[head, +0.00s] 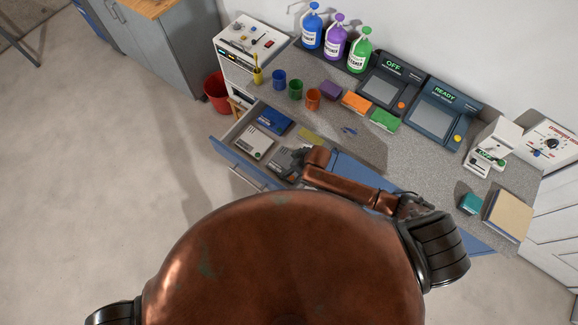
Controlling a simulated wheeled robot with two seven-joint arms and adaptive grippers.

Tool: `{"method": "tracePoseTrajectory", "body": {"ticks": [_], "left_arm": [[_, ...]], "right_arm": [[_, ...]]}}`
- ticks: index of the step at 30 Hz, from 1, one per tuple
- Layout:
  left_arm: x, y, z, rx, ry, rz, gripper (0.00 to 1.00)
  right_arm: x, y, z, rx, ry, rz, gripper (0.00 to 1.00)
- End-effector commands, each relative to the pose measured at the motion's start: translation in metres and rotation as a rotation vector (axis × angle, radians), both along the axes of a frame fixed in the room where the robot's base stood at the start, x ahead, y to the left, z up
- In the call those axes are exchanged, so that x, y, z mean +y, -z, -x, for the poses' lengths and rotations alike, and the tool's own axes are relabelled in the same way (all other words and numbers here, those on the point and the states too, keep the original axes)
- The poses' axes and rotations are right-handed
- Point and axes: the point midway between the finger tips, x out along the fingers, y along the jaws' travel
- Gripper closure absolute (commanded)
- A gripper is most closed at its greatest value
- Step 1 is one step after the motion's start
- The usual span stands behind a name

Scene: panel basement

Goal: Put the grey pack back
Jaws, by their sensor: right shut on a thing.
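The drawer (228,152) under the counter is pulled open. My right arm reaches into it from the right. My right gripper (292,160) is low over the drawer's right part and shut on what looks like the grey pack (281,164), mostly hidden by the fingers. I cannot tell whether the pack touches the drawer floor. A pale grey-white pack (253,147) lies to its left in the drawer, and a blue pack (272,120) lies behind. My left gripper is not in view.
Blue (279,80), green (296,89) and orange (312,99) cups stand on the counter behind the drawer. Coloured blocks, two dark consoles (438,112) and several pump bottles are farther back. A red bin (216,91) stands on the floor left.

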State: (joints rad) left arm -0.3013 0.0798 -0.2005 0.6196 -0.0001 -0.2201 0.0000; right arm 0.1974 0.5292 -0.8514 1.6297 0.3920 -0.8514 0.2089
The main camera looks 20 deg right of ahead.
Motion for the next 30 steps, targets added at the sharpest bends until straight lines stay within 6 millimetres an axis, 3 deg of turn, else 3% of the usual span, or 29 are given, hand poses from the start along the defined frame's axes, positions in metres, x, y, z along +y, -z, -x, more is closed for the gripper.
{"method": "tracePoseTrajectory", "body": {"ticks": [13,14,19,30], "left_arm": [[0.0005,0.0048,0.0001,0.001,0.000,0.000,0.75],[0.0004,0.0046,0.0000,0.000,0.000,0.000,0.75],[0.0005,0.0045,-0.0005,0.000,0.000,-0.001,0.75],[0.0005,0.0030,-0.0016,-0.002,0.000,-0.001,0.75]], "right_arm": [[0.0008,0.0050,-0.0015,-0.005,0.000,-0.002,0.56],[0.0004,0.0059,-0.0006,-0.002,-0.001,-0.001,0.11],[0.0002,0.0057,-0.0004,-0.002,-0.001,-0.001,0.00],[-0.0008,0.0011,0.0000,-0.002,0.000,0.000,0.00]]}}
